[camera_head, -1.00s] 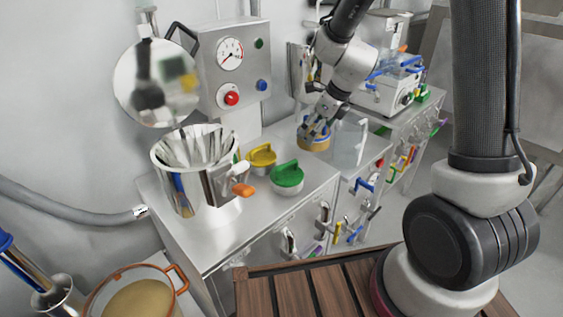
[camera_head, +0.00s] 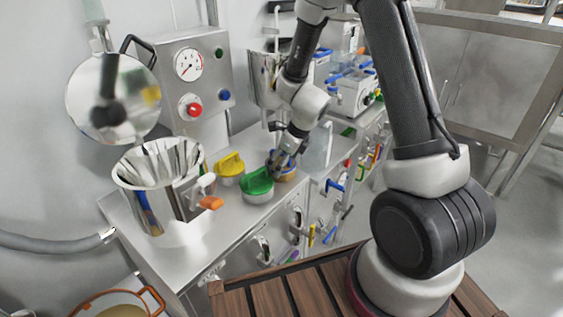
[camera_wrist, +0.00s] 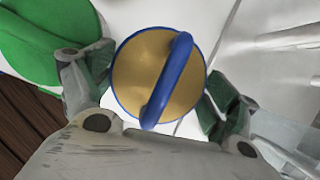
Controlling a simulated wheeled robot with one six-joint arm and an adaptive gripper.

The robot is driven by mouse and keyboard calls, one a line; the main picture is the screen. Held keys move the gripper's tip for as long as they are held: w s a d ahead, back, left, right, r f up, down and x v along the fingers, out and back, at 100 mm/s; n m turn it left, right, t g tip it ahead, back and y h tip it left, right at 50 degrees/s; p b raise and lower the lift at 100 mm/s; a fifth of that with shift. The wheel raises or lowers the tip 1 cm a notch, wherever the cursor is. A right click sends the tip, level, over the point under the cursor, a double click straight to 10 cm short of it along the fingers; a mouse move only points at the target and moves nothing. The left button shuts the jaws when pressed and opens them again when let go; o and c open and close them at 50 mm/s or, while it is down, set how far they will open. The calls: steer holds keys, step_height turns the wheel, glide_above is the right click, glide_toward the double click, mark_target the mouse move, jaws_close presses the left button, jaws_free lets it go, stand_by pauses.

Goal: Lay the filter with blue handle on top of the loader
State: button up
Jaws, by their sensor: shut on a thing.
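The filter with blue handle is a round tan-gold disc with a blue rim and a blue bar handle; it shows in the wrist view (camera_wrist: 168,78) and partly in the head view (camera_head: 287,174). My gripper (camera_wrist: 155,91) has a finger on each side of its rim and is shut on it. In the head view my gripper (camera_head: 279,160) hides part of it, beside the green-handled filter. I cannot tell whether it touches the counter. No part is marked as the loader; the flared steel vessel (camera_head: 169,215) at left is a possible one.
A green-handled filter (camera_head: 258,184) and a yellow-handled filter (camera_head: 230,167) stand on the steel counter close to my gripper. A gauge panel (camera_head: 187,75) rises behind the vessel. A clear angled guard (camera_head: 317,145) stands to the right. An orange-rimmed pot (camera_head: 122,309) is low at left.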

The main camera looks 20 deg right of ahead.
steer(key=o, duration=0.8)
steer(key=shift+f, duration=0.1)
steer(key=shift+o, duration=0.2)
steer(key=s+d+r+n, duration=0.3)
steer(key=s+r+n, duration=0.3)
steer(key=r, duration=0.5)
steer(key=s+d+r+n, duration=0.4)
steer(key=s+r+n, duration=0.2)
steer(key=r, duration=0.6)
steer(key=s+d+r+n+h, duration=0.1)
steer(key=s+d+r+n, duration=0.2)
steer(key=s+n, duration=0.4)
steer(key=s+d+r+n+t+h, duration=0.1)
steer(key=s+d+r+n+h, duration=0.1)
steer(key=s+n, duration=0.6)
steer(key=shift+s+d+r, duration=0.3)
steer(key=shift+d+r, duration=0.15)
steer(key=shift+d, duration=0.4)
